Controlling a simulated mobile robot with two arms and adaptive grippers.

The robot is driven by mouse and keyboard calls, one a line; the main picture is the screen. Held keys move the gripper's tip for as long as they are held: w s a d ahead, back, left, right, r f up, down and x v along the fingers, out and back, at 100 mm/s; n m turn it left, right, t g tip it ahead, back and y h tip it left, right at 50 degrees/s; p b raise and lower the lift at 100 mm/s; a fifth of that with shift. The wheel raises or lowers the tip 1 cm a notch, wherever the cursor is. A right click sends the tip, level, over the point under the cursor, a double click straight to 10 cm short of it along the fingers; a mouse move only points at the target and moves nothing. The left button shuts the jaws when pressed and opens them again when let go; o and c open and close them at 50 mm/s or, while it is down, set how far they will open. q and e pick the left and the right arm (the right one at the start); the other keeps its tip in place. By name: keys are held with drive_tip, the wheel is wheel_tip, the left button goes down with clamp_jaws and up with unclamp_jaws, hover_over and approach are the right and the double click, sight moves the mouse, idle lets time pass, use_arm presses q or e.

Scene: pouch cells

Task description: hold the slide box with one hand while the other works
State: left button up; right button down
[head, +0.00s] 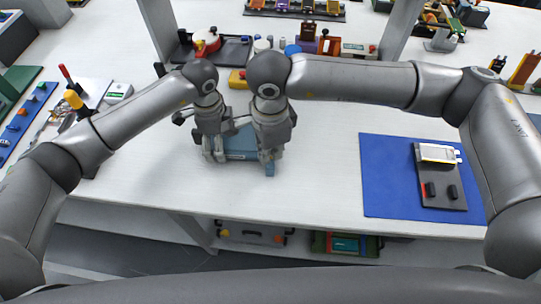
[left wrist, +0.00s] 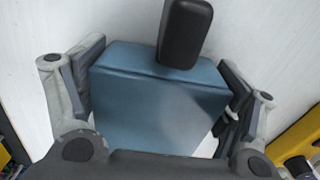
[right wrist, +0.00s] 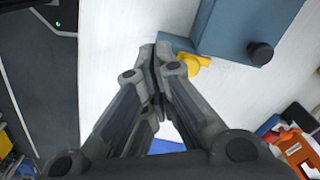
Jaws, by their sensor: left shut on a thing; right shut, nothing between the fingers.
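The slide box (head: 240,143) is a blue-grey block on the white table, left of the middle in the head view and partly hidden by my grippers. In the left wrist view the box (left wrist: 150,95) lies between the two fingers of my left gripper (left wrist: 158,92), which is shut on its sides. My right gripper (right wrist: 158,60) is shut and empty, close beside the box (right wrist: 240,28) in the right wrist view. A black knob (right wrist: 260,53) stands out from the box there. A yellow piece (right wrist: 195,62) shows just beside the right fingertips; whether they touch is unclear.
A blue mat (head: 385,180) with a dark tray (head: 440,190) lies at the right. A yellow block (head: 238,79) and several small things stand behind the box. Tools and a blue rail (head: 22,125) lie at the left. The table between box and mat is clear.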

drive_tip(key=shift+s+r, duration=0.25)
drive_tip(key=shift+r, duration=0.7)
drive_tip(key=shift+s+r, duration=0.25)
drive_tip(key=shift+r, duration=0.7)
use_arm(q)
drive_tip(key=o, duration=1)
drive_tip(key=shift+o, duration=0.2)
drive_tip(key=shift+r, duration=0.1)
